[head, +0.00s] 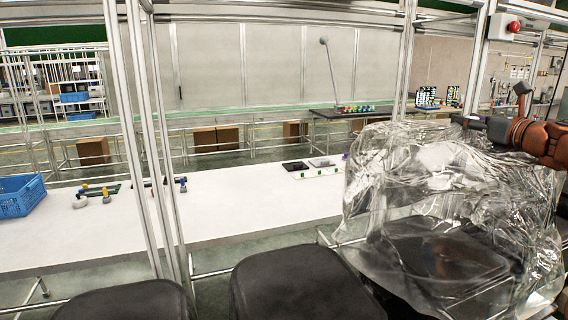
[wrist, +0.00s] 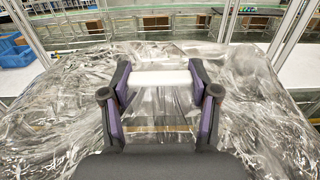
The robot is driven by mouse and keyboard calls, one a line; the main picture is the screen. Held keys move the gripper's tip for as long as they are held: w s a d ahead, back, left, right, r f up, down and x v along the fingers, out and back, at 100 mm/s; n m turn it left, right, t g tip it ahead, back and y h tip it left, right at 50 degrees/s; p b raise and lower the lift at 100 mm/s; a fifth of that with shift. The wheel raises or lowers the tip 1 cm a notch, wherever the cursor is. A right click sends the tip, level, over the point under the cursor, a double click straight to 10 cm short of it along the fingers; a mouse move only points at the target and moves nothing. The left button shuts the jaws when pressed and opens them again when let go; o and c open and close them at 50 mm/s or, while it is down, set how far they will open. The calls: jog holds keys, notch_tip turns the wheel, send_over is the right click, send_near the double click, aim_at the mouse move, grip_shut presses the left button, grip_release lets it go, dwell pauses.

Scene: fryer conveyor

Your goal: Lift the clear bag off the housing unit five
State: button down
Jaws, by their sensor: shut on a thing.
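The clear bag (head: 430,190) hangs crumpled and shiny at the right of the head view. In the wrist view the bag (wrist: 70,110) spreads wide on both sides of my gripper. My gripper (head: 468,122) is at the bag's top right in the head view. In the wrist view its two purple and black fingers (wrist: 160,85) stand apart with clear film between them, and the gripper is shut on the bag. A dark shape (head: 440,257) shows through the lower bag. I cannot tell whether it is the housing or a seat, or whether the bag touches it.
A long white table (head: 250,215) runs behind the bag, with a blue crate (head: 20,195), small tools and small parts on it. Two black seats (head: 305,285) stand in front. Upright metal posts (head: 150,150) rise at the left, and another post (head: 405,60) stands behind the bag.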

jog(key=shift+r, duration=2.4)
jog(key=shift+r, duration=1.5)
jog(key=shift+s, duration=0.1)
